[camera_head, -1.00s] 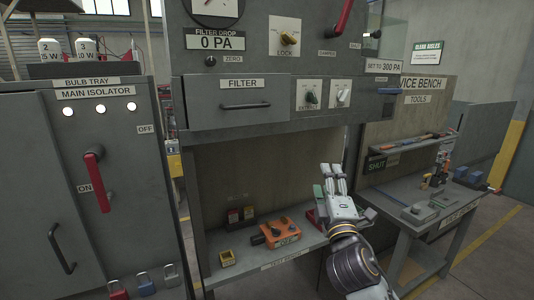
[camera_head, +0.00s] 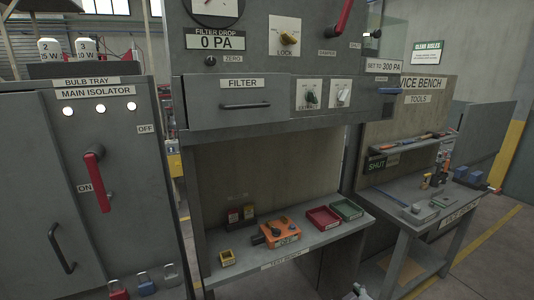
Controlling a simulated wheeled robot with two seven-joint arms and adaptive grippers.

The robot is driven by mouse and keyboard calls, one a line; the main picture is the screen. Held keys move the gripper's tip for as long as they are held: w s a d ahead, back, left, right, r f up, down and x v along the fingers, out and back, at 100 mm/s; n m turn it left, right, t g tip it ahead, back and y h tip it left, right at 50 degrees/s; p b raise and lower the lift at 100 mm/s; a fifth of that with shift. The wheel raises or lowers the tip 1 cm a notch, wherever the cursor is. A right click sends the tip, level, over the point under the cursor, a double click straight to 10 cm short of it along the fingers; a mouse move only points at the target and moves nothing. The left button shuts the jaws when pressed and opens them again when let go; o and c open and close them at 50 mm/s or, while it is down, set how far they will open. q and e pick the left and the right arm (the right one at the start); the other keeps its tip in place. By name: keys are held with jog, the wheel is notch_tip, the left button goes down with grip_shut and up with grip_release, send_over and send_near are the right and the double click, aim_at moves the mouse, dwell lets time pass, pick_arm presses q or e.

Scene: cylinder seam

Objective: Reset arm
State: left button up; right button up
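Only a small pale piece of my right gripper (camera_head: 358,291) shows, at the bottom edge right of centre in the head view. It is low, in front of the test bench and apart from everything on it. Its fingers are too cut off to tell whether they are open or shut. My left gripper is not in view.
The isolator cabinet (camera_head: 120,220) stands left. A service bench (camera_head: 400,222) with tools stands right.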

jog(key=s+f+m+g+y, duration=0.1)
jog(key=s+f+m+g, duration=0.15)
jog(key=s+f, duration=0.4)
jog(key=s+f+m+g+y, duration=0.1)
jog(key=s+f+g, duration=0.3)
jog(key=s, duration=0.5)
notch_tip(320, 180, down, 28)
jog(key=s+d+f+g, duration=0.1)
jog(key=s+d+f, duration=0.1)
jog(key=s+f, duration=1)
jog(key=s+d+f+g, duration=0.1)
jog(key=s+f, duration=1.1)
jog(key=s, duration=0.1)
jog(key=shift+d+f+h, duration=0.3)
jog(key=shift+d+f, duration=0.05)
jog(key=shift+d, duration=0.05)
